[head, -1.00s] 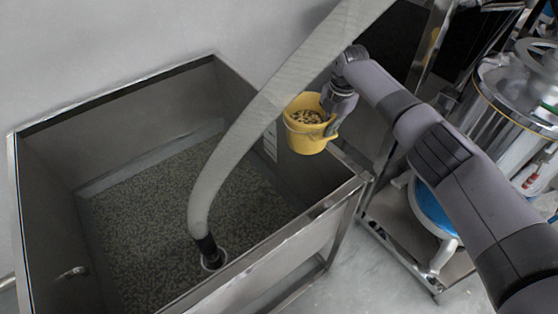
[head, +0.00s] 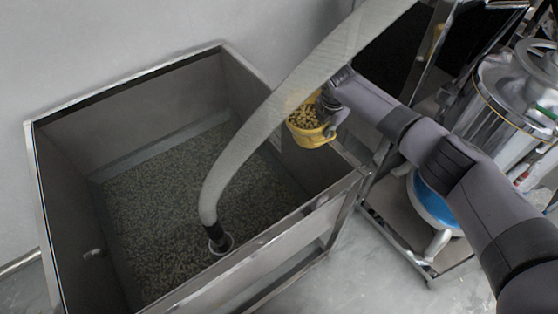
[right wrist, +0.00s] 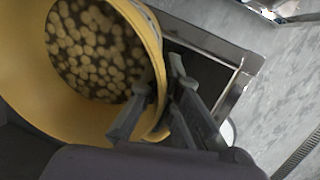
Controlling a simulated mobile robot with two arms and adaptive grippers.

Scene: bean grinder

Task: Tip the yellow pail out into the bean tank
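The yellow pail (head: 312,137) holds beans and is near the right rim of the metal bean tank (head: 262,241). My right gripper (head: 331,105) is at the pail's right side. In the right wrist view, the pail (right wrist: 152,40) fills the upper left with beans inside, and the fingers of my right gripper (right wrist: 155,98) are closed on its rim or handle. The pail looks tilted. The tank holds a layer of soaked-looking beans. The hose hides part of the pail's left side. My left gripper is not in view.
A thick grey hose (head: 262,122) runs down into the tank, close to the pail. A steel machine (head: 510,95) with a blue part (head: 432,203) stands at the right on a low metal platform. Bare floor (head: 355,275) lies in front.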

